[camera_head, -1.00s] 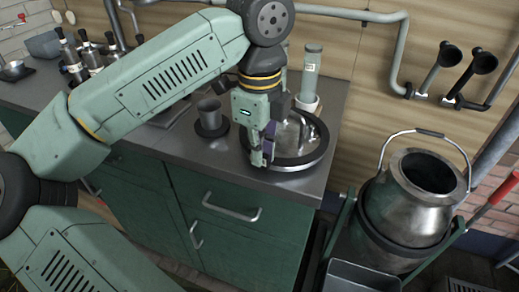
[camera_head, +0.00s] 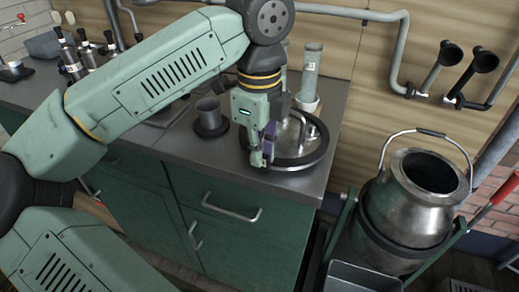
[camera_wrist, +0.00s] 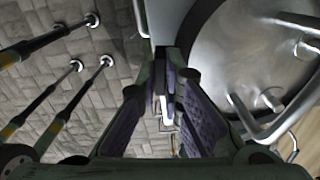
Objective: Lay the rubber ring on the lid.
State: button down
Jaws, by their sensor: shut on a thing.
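The steel lid (camera_head: 291,143) lies on the counter near its right end, with upright handles on top. In the wrist view it fills the upper right (camera_wrist: 235,60). The black rubber ring (camera_head: 318,157) shows as a dark band around the lid's edge; I cannot tell whether it rests fully flat. My gripper (camera_head: 262,160) points down at the front left of the ring, with its purple-padded fingers closed on the ring's near-left part. In the wrist view the fingers (camera_wrist: 165,100) hide most of the gripped part.
A dark cup (camera_head: 209,113) on a round base stands left of the lid. A pale cylinder (camera_head: 312,60) stands behind it. The counter's front edge (camera_head: 225,185) is close to my gripper. A steel milk can (camera_head: 415,200) stands to the right, below the counter.

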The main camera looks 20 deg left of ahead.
jog(key=c, duration=1.7)
grip_release()
jog(key=shift+o, duration=0.2)
jog(key=shift+r, duration=0.1)
notch_tip(320, 180, up, 7)
jog(key=shift+r, duration=0.2)
